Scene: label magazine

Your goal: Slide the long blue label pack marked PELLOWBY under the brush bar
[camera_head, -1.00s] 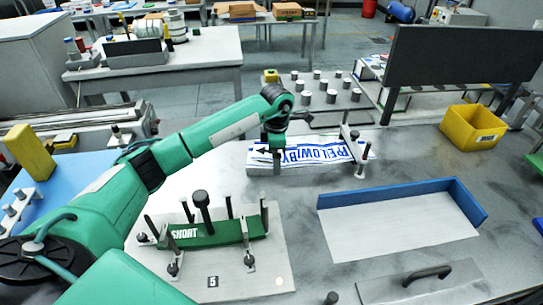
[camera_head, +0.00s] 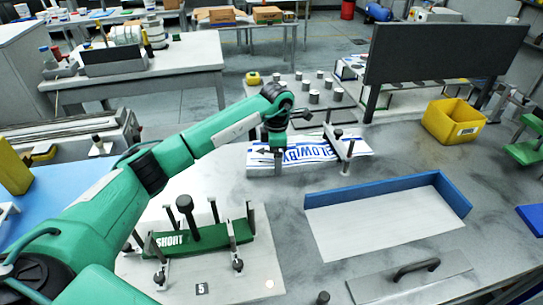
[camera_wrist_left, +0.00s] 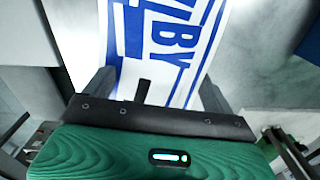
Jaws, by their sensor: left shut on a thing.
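The long label pack marked PELLOWBY (camera_head: 302,153) is white with blue lettering and lies flat at the table's middle. My left gripper (camera_head: 278,148) is at its left end, shut on it. The left wrist view shows the gripper's two fingers (camera_wrist_left: 157,92) at the sides of the pack (camera_wrist_left: 172,40), with "BY" readable between them. The brush bar (camera_head: 334,140), on short posts, crosses over the pack's right part. The pack's right end shows beyond the bar, and the first letter is hidden near it. My right gripper is in neither view.
A green pack marked SHORT (camera_head: 205,236) sits among posts on a pale plate at the front left. A blue-edged white tray (camera_head: 388,191) and a handled plate (camera_head: 410,285) lie to the right. A yellow bin (camera_head: 455,122) and dark panel (camera_head: 440,55) stand behind.

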